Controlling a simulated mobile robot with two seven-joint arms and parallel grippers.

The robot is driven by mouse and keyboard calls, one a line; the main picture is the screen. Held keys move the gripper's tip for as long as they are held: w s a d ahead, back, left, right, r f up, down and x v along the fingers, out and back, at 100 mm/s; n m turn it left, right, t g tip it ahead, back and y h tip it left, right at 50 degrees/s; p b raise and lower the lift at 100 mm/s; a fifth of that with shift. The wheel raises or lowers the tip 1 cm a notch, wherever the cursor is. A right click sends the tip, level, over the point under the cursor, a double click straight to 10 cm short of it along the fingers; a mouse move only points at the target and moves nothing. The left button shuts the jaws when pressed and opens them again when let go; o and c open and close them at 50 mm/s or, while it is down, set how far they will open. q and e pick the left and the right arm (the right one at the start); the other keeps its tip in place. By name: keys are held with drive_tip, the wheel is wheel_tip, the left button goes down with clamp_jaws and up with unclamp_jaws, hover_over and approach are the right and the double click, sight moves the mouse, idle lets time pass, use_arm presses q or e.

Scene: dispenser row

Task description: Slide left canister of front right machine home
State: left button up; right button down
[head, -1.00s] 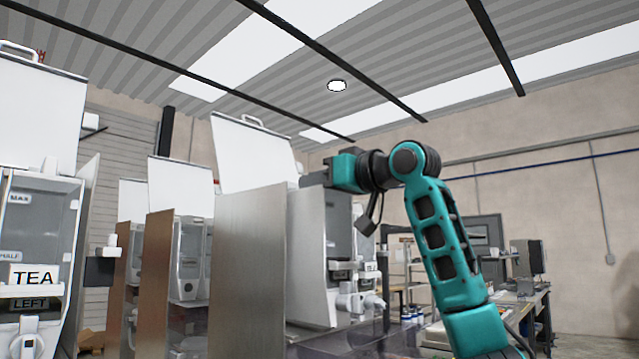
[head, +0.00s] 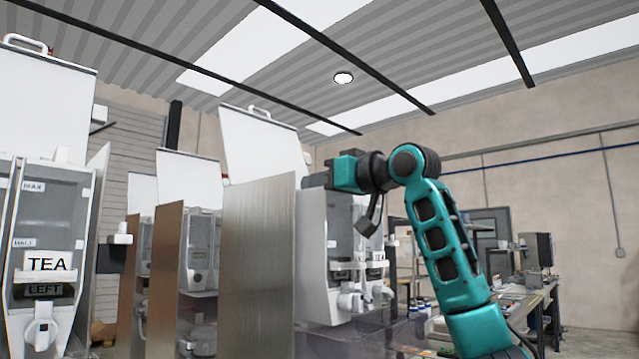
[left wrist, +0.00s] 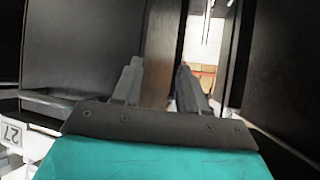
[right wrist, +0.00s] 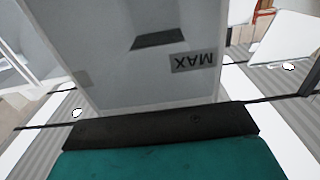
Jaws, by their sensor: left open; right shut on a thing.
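My right gripper (head: 314,181) reaches in from the right at the top of the right-hand white machine (head: 312,235); its fingertips are hidden in the head view. In the right wrist view, a clear grey canister (right wrist: 130,65) with an upside-down MAX label (right wrist: 193,62) fills the middle, close against the right gripper, which is shut on it. In the head view, canister fronts (head: 341,240) show on the right-hand machine; how far the held one sits in is unclear. My left gripper (left wrist: 159,85) is open and empty between dark panels, and out of the head view.
A machine at the left has a canister (head: 48,225) labelled TEA and LEFT. A tall metal panel (head: 258,255) stands beside the right-hand machine, and a brown panel (head: 180,265) further left. A workbench (head: 535,305) runs along the right. A narrow bright gap (left wrist: 202,45) shows past the left gripper.

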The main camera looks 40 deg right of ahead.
drive_tip(key=shift+f, duration=0.3)
drive_tip(key=c, duration=1)
unclamp_jaws()
drive_tip(key=shift+f, duration=0.15)
drive_tip(key=shift+o, duration=0.2)
